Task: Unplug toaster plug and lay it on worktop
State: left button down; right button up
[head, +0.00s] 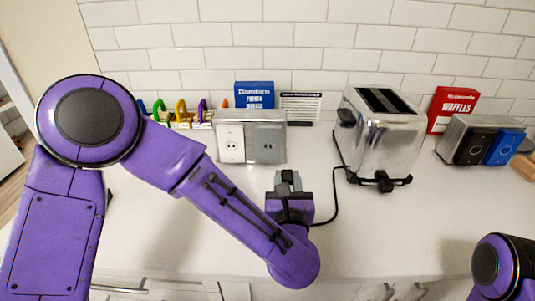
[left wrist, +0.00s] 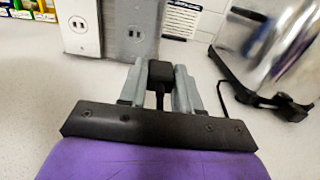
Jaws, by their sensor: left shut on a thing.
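My left gripper (head: 288,178) is shut on the black toaster plug (left wrist: 160,72), which shows between the grey fingers in the left wrist view. The plug is apart from the outlet box (head: 270,117); whether it touches the worktop (head: 220,250) I cannot tell. The box has a white outlet plate (head: 231,143) and a grey one (head: 269,143), both with nothing plugged in. A black cord (head: 336,190) runs from the chrome toaster (head: 390,135) down to behind my left gripper. My right gripper is out of view.
Behind the box stand a blue packet (head: 254,94), a printed card (head: 300,107) and a rack of coloured rings (head: 180,112). Right of the toaster are a red waffles box (head: 452,108) and a second metal box (head: 458,130). The worktop front is clear.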

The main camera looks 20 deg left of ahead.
pick_arm(q)
jog(key=shift+s+d+b, duration=0.25)
jog(key=shift+s+d, duration=0.2)
jog(key=shift+d, duration=0.45)
jog(key=shift+s+d+b, duration=0.3)
jog(key=shift+s+d, duration=0.1)
jog(key=shift+d, duration=0.45)
jog(key=shift+s+d+b, duration=0.25)
jog(key=shift+s+d, duration=0.2)
jog(key=shift+d, duration=0.45)
jog(key=shift+f+b, duration=1.35)
jog(key=c, duration=0.7)
grip_release()
jog(key=b+v, duration=0.1)
jog(key=v, duration=0.8)
jog(key=shift+s+d+b, duration=0.1)
jog(key=shift+s+b, duration=0.2)
jog(key=shift+b, duration=0.1)
jog(key=shift+s+d+r, duration=0.1)
jog(key=shift+s, duration=0.35)
